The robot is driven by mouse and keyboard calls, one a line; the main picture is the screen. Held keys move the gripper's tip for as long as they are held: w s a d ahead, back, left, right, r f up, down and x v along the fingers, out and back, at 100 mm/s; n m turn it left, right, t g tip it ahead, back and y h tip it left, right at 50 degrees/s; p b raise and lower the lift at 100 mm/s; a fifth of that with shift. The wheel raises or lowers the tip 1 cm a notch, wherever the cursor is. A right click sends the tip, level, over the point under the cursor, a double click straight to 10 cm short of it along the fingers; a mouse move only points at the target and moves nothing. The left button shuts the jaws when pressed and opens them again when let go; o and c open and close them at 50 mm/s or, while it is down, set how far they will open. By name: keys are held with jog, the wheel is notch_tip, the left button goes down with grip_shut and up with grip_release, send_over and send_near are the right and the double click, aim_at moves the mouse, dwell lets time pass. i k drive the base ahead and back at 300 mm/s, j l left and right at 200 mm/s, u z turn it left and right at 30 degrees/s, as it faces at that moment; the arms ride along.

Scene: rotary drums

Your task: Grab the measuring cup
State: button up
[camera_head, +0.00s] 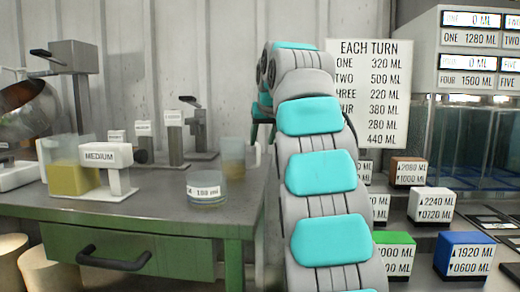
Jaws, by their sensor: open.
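A clear vessel with yellow contents (66,180) stands at the left, partly behind a white holder labelled MEDIUM (98,157). My teal and grey arm rises just right of the bench and bends over at the top. Its far end is hidden behind its own links, close to the cup, and I cannot see my gripper's fingers.
Several grey posts (174,140) stand behind the cups on the bench. A drum (28,108) is at far left. Right of my arm are labelled blocks, including a blue one (463,257) and a green one (395,252). A sign (370,90) hangs behind.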

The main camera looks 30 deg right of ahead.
aim_at(206, 190)
jog(key=j, duration=0.65)
jog(key=k+j, duration=0.15)
jog(key=j, duration=0.45)
jog(key=j+z, duration=0.1)
jog(key=j, duration=0.55)
jog(key=k, duration=0.05)
